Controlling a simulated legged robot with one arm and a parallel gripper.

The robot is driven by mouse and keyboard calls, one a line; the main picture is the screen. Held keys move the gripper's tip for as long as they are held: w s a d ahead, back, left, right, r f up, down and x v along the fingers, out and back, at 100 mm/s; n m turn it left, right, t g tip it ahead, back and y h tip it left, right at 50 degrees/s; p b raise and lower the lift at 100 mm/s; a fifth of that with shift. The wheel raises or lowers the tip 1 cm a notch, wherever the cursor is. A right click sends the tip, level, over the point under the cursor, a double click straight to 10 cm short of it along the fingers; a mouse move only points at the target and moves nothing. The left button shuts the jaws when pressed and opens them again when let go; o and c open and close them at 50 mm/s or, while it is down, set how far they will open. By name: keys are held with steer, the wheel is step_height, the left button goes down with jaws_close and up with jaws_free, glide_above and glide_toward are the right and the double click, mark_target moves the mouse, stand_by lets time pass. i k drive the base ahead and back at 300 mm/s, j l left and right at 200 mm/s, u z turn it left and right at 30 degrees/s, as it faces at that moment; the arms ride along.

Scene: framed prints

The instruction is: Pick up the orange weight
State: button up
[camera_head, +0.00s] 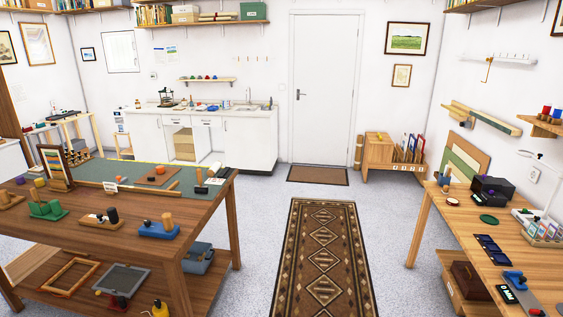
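My gripper is not in view.
A patterned runner rug (323,258) lies on the open floor between the left table and a right workbench (470,235). The workbench holds a black box (492,190) and several small items. A closed white door (325,95) is at the back.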

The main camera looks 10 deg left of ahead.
mark_target(160, 170)
steer(key=i, duration=1.2)
steer(key=i+l+u, duration=0.1)
steer(key=i, duration=1.1)
steer(key=i+l, duration=0.15)
steer(key=i, duration=1.1)
steer(key=i+u, duration=0.3)
steer(key=u, duration=0.15)
steer(key=i+u, duration=0.4)
steer(key=i+l+u, duration=0.1)
steer(key=u, duration=0.35)
steer(key=i+l+u, duration=0.3)
steer(key=u, duration=0.15)
steer(key=i+l+u, duration=0.1)
steer(key=i+u, duration=0.15)
steer(key=u, duration=0.25)
steer(key=i+l+u, duration=0.15)
steer(key=u, duration=0.35)
steer(key=i+l+u, duration=0.2)
steer(key=u, duration=0.3)
steer(key=i+l+u, duration=0.15)
steer(key=l+u, duration=0.2)
steer(key=u, duration=0.15)
steer(key=i+l+u, duration=0.15)
steer(key=l+u, duration=0.15)
steer(key=i+l+u, duration=0.1)
steer(key=l+u, duration=0.25)
steer(key=l, duration=0.05)
